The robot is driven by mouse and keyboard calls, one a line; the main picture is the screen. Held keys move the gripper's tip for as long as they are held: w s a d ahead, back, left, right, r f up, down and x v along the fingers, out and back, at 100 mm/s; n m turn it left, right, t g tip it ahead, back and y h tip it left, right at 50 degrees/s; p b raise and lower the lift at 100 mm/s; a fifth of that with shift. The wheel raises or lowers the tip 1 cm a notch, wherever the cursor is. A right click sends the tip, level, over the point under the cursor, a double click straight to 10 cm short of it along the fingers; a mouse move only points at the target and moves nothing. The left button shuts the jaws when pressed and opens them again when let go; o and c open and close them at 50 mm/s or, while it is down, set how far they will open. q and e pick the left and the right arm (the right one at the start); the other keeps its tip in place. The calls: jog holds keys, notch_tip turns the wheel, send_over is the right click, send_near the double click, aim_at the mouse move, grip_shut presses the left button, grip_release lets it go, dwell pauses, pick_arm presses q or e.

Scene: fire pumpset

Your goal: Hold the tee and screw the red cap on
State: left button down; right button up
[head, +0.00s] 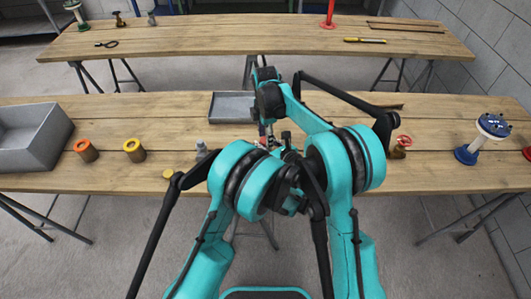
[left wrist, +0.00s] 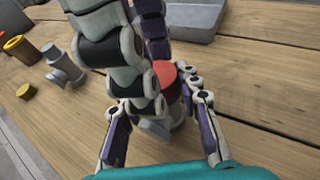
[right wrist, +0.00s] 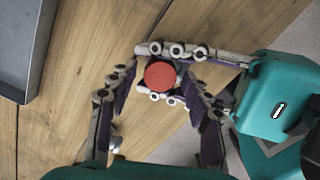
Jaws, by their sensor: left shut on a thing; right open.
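The grey tee (left wrist: 156,128) is between the fingers of my left gripper (left wrist: 160,108), which is shut on it. The red cap (right wrist: 159,75) shows as a round red disc, with the left gripper's fingers beside it in the right wrist view. The cap also shows in the left wrist view (left wrist: 165,73), at the tee's upper end; I cannot tell whether the threads are engaged. My right gripper (right wrist: 162,98) is open, coming from above, with its fingers spread to either side of the cap. In the head view my arms mostly hide the tee and cap.
A grey tray (head: 230,107) lies behind my arms. A second grey fitting (left wrist: 64,66) and a yellow cap (left wrist: 25,91) are nearby.

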jog(key=shift+f, duration=0.35)
grip_shut()
jog(key=shift+o, duration=0.4)
grip_release()
jog(key=shift+r, duration=2.25)
jog(key=shift+r, duration=0.1)
jog(key=shift+c, duration=0.4)
